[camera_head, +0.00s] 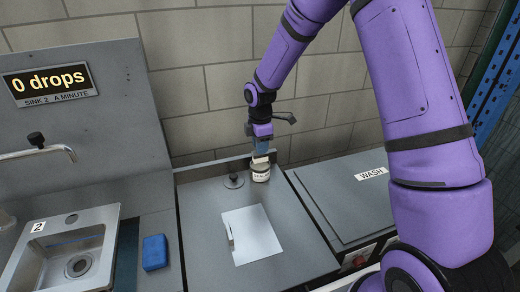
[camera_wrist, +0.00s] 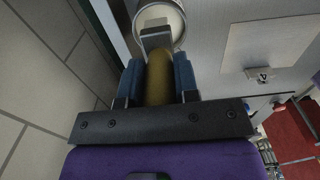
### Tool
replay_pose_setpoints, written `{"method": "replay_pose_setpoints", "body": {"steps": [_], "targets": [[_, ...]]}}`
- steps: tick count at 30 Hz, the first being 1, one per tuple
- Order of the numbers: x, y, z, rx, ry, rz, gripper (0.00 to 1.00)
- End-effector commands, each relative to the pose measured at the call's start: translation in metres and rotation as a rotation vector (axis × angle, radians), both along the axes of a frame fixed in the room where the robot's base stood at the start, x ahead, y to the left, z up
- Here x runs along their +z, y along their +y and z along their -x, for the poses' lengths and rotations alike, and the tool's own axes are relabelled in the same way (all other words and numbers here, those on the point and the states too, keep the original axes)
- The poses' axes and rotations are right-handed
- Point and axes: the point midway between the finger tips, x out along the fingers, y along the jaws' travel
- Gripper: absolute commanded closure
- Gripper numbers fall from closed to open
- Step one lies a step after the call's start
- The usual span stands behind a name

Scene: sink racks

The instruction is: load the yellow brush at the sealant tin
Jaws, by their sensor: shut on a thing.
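The sealant tin (camera_head: 260,174) is a small pale round tin with a printed label. It stands upright at the back of the middle counter, and its round open top (camera_wrist: 172,14) shows at the top of the wrist view. My gripper (camera_head: 262,146) is directly above the tin, pointing down. In the wrist view its two blue fingers are shut on the yellow brush's handle (camera_wrist: 159,80). The brush's grey end (camera_wrist: 156,38) overlaps the tin's mouth. I cannot tell whether the bristles are inside the tin or just above it; they are hidden.
A black-knobbed fitting (camera_head: 233,181) stands just left of the tin. A pale plate (camera_head: 251,234) lies in front of it. A blue sponge (camera_head: 155,252) sits beside sink 2 (camera_head: 75,252). A lid labelled WASH (camera_head: 345,197) is at the right. The wall is close behind.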

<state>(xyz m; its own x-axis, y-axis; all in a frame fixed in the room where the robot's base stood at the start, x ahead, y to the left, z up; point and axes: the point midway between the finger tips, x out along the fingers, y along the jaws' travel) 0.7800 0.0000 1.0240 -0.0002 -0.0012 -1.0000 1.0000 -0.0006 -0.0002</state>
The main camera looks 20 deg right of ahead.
Motion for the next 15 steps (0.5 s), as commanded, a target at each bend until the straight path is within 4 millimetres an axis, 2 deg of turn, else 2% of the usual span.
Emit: {"method": "replay_pose_setpoints", "body": {"steps": [15], "targets": [[0.036,0.0,-0.001,0.0,-0.002,0.0,0.95]]}}
